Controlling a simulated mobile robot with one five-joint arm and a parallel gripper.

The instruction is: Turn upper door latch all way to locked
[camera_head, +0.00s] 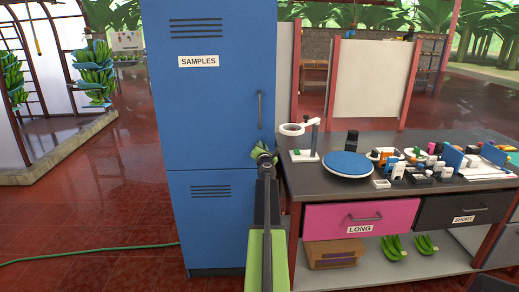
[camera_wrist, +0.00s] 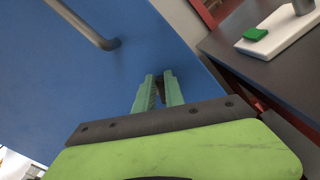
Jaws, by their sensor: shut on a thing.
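The blue upper locker door (camera_head: 215,110) is closed and carries a "SAMPLES" label. Its grey bar handle (camera_head: 259,110) is upright near the right edge and also shows in the wrist view (camera_wrist: 90,28). My gripper (camera_head: 260,150) is at the lower right corner of this door, below the handle. In the wrist view its green fingers (camera_wrist: 158,84) are close together around a small dark piece, the latch (camera_wrist: 159,86), mostly hidden between them. The latch is hidden behind my gripper in the head view, and its turn angle cannot be told.
The blue lower door (camera_head: 210,220) is below. A dark workbench (camera_head: 300,178) on the right holds a white ring stand (camera_head: 305,155), a blue round plate (camera_head: 348,164) and several small parts. A pink drawer (camera_head: 345,222) is under it. A green hose (camera_head: 90,250) crosses the open red floor at left.

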